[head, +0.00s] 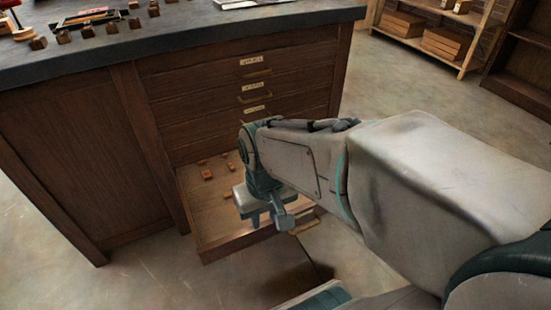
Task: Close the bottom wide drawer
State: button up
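The bottom wide drawer (222,243) of the wooden cabinet is pulled out and open, with its pale inside in view. Its brass handle (304,227) shows at the right of its front, partly behind my arm. My gripper (266,221) points down in front of the drawer's inside, near the front edge and left of the handle. Its fingertips are small and partly hidden, so I cannot tell whether they are open or whether they touch the drawer. My arm covers the right part of the drawer.
Several small wooden blocks (207,174) lie in the drawer. Shut drawers (222,98) with labels and brass handles are above it. The dark worktop (200,30) holds blocks and a tray. A shelf with boxes (447,42) stands at the back right. Floor (400,82) is clear between.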

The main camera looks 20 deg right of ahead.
jog(key=w+d+n+h, duration=0.1)
jog(key=w+d, duration=0.1)
jog(key=d, duration=0.2)
jog(key=w+d+f+n+t+h+p, duration=0.1)
jog(key=w+d, duration=0.2)
jog(key=d, duration=0.2)
jog(key=w+d+h+p, duration=0.1)
jog(key=w+d, duration=0.2)
jog(key=d, duration=0.2)
jog(key=shift+d+f+n+t+h, duration=0.15)
jog(key=shift+d+n+t+h, duration=0.15)
jog(key=shift+n, duration=0.1)
grip_shut()
jog(key=w+d+f+n+t+y+p, duration=0.2)
jog(key=d+f+n+t+p, duration=0.15)
jog(key=d+f+n, duration=0.75)
jog(key=s+a+f+n+y+p, duration=0.1)
jog(key=s+f+n+y+p, duration=0.25)
jog(key=s+y, duration=0.35)
jog(key=b, duration=0.7)
send_near(304, 216)
jog(key=shift+g+h, duration=0.3)
jog(key=shift+g, duration=0.05)
jog(key=shift+w+a+r+x, duration=0.1)
jog(key=shift+x, duration=1)
jog(key=shift+w+a+r+x, duration=0.15)
jog(key=shift+x, duration=1)
